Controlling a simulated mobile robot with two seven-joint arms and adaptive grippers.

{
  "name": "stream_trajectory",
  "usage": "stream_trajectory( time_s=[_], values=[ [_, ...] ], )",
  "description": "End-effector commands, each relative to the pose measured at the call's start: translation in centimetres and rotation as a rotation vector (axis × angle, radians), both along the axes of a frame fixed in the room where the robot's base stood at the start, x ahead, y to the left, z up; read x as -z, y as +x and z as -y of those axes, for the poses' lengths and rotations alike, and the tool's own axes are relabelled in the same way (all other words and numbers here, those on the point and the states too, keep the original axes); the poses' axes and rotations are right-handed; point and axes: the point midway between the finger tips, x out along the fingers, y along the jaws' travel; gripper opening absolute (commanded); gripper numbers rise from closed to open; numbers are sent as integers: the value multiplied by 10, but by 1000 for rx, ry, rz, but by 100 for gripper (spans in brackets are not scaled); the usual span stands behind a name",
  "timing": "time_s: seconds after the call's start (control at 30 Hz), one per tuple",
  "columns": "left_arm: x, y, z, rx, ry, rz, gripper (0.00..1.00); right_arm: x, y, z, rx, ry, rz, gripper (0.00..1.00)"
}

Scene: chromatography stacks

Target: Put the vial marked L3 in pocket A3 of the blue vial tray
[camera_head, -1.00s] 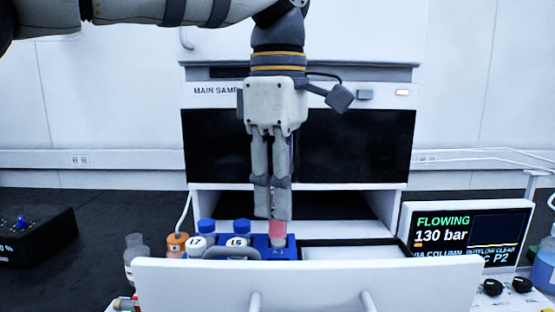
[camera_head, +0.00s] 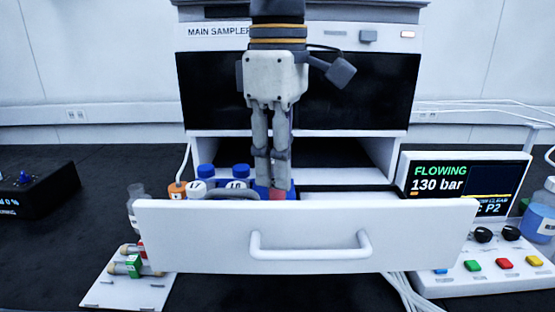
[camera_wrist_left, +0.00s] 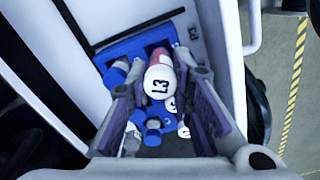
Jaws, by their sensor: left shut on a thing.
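The vial marked L3 (camera_wrist_left: 158,84) shows its white, labelled cap and pink-red body in the left wrist view. My left gripper (camera_head: 272,186) is shut on it and points down over the open drawer. The vial also shows as a pink patch (camera_head: 278,194) in the head view, just above the drawer's front edge. The blue vial tray (camera_wrist_left: 124,48) lies beneath and beside the vial. The vial's lower end is hidden, so I cannot tell whether it is inside a pocket or which one. My right gripper is not in view.
The white drawer front (camera_head: 190,235) stands before the tray. White-capped vials (camera_head: 238,184) and blue caps (camera_head: 207,171) are close on the gripper's left. An orange-capped bottle (camera_head: 177,191) stands further left. The sampler (camera_head: 300,90) rises behind. A display (camera_head: 465,180) stands right.

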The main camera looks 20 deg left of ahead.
Motion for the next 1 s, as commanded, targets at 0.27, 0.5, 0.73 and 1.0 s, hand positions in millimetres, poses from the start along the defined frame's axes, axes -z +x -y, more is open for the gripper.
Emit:
stream_trajectory(
  time_s=[0.27, 0.5, 0.73, 1.0],
  values=[
    [0, 0, 0, -1, 0, 1, 2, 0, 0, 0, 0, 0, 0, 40],
    [5, 0, 0, 0, 1, -1, 2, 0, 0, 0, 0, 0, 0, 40],
    [16, 0, 0, -1, 0, -1, 2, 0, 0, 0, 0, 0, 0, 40],
    [24, 0, 0, -1, -1, 1, 2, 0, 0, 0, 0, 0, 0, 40]
  ],
)
